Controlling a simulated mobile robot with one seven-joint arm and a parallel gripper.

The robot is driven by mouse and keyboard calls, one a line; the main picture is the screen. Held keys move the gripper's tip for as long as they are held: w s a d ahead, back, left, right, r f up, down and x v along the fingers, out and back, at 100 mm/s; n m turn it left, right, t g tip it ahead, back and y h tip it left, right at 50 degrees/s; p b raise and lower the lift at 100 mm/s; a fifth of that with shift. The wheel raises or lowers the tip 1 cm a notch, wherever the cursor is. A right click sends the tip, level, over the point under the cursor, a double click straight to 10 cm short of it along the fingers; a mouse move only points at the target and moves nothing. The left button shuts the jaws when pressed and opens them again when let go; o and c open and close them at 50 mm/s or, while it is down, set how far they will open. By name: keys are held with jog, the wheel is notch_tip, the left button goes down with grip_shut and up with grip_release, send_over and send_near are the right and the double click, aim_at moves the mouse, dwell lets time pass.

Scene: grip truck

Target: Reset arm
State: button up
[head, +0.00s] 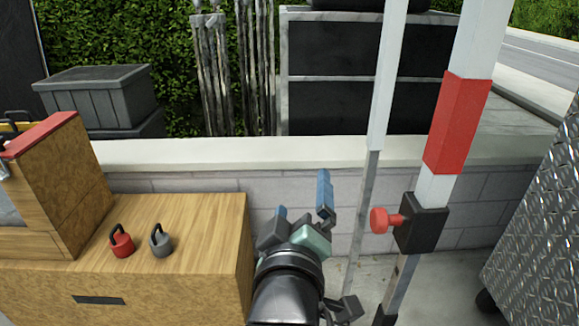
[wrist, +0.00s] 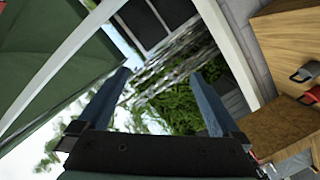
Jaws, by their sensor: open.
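My gripper (head: 302,203) is in the lower middle of the head view, in front of the grey block wall and just right of the wooden cabinet. Its two blue fingers are spread apart with nothing between them. In the wrist view my gripper (wrist: 160,90) is also open and empty, with the hedge and a dark panel showing behind the gap. The arm behind it rises from the bottom edge of the head view.
A wooden cabinet (head: 190,225) bears a red weight (head: 121,242) and a grey weight (head: 160,242). Right of my gripper stand a red-and-white pole (head: 457,125) with a red knob (head: 380,220) and a thinner white pole (head: 387,75). A diamond-plate metal box (head: 540,220) is at far right.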

jog(key=s+a+r+m+t+y, duration=0.1)
jog(key=s+r+m+t, duration=0.25)
jog(key=r, duration=0.65)
jog(key=s+r+m+t, duration=0.25)
jog(key=s+r, duration=0.25)
jog(key=r, duration=0.5)
jog(key=s+a+r+m+t+y, duration=0.15)
jog(key=s+r+t, duration=0.25)
jog(key=r, duration=0.6)
notch_tip(320, 180, up, 21)
jog(key=p, duration=2)
jog(key=shift+s+d+m+t+h, duration=0.3)
jog(key=shift+d+m+h, duration=0.05)
jog(key=shift+d+m, duration=0.1)
jog(key=shift+f, duration=0.1)
